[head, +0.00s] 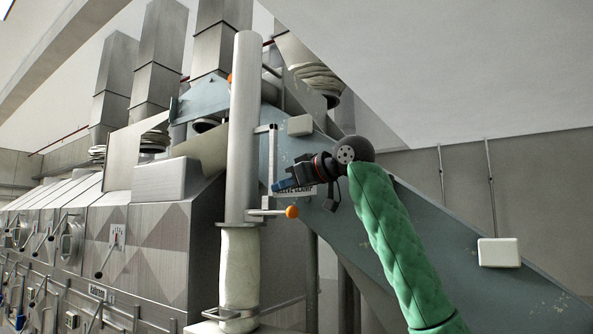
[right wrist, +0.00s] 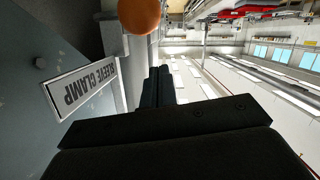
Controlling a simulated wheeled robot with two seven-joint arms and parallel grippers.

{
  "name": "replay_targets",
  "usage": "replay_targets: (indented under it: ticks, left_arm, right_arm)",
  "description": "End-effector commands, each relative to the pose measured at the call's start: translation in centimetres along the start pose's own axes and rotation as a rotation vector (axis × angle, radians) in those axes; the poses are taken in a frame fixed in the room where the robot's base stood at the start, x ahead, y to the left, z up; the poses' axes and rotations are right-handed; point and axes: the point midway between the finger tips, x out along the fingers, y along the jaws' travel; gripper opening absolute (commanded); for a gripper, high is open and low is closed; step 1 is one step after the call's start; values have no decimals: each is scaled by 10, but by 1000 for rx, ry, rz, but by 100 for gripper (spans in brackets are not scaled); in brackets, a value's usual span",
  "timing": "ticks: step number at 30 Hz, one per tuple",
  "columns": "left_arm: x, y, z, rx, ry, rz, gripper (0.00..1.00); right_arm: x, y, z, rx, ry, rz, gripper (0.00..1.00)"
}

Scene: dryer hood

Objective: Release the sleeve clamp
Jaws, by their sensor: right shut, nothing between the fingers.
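A lever with an orange ball knob (head: 292,211) sticks out sideways from the vertical metal duct (head: 243,130). A pale sleeve (head: 238,265) hangs below the duct. My right gripper (head: 284,186) is shut and empty, just above and slightly left of the knob, apart from it in the picture. It partly covers the sleeve clamp label (head: 311,191). In the right wrist view the label (right wrist: 82,88) reads "SLEEVE CLAMP" upside down, and the knob (right wrist: 140,14) is at the top edge, beyond the shut fingers (right wrist: 158,86). My left gripper is not in view.
A blue-grey sloping panel (head: 440,235) lies behind my right arm. A vertical rail (head: 272,165) stands beside the duct. Another orange knob (head: 229,79) shows higher up. A large metal dryer (head: 140,230) with several handles fills the left.

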Motion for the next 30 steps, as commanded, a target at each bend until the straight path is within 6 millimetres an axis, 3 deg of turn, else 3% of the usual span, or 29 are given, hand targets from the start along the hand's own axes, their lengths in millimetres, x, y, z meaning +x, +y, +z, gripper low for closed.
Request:
replay_targets:
  ticks: [13, 30]
  left_arm:
    - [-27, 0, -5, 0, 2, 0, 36]
    - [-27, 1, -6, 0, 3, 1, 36]
  right_arm:
    - [7, 1, 35, 3, -1, 0, 0]
    - [8, 0, 40, 2, 3, 1, 0]
